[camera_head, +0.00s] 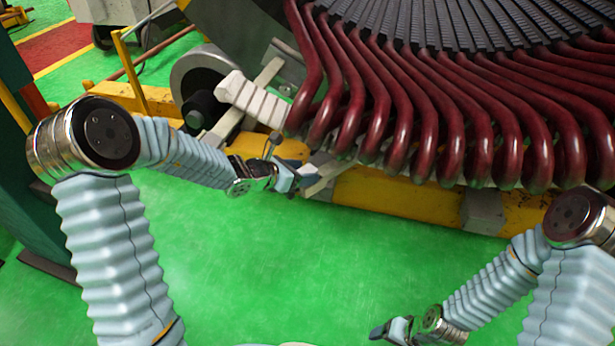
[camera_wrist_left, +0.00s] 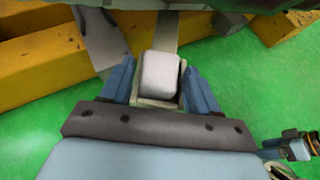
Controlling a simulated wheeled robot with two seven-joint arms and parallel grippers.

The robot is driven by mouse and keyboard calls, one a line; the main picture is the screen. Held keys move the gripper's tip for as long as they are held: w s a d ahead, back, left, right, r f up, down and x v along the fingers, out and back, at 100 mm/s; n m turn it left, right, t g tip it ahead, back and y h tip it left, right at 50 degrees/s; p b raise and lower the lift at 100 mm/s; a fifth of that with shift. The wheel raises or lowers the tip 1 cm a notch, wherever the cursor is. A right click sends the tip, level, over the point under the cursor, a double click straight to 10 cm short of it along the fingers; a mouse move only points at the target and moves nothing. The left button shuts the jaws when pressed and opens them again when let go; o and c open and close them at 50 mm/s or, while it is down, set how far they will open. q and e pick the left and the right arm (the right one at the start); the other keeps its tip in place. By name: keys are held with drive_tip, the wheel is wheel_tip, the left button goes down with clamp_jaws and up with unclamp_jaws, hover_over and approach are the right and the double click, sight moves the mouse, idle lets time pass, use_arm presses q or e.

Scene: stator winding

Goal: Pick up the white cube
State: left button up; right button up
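The white cube (camera_wrist_left: 160,73) sits on a small pale holder (camera_wrist_left: 158,102) at the end of a grey bar in the left wrist view. My left gripper (camera_wrist_left: 160,86) has its two blue fingers apart, one on each side of the cube. A thin gap seems to show beside the cube, and I cannot tell if either finger touches it. In the head view my left gripper (camera_head: 293,178) is beside the yellow beam, and the cube is too small to make out clearly. My right gripper (camera_head: 385,330) is low at the right, away from the cube, its fingers unclear.
The stator's dark red coils (camera_head: 430,110) hang close above and right of my left gripper. A yellow beam (camera_head: 385,200) runs behind and below it. A roller (camera_head: 203,80) and white blocks (camera_head: 253,100) stand at left. Green floor (camera_head: 270,265) is clear in front.

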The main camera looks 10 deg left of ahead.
use_arm(q)
drive_tip(key=c, duration=0.8)
drive_tip(key=shift+o, duration=0.2)
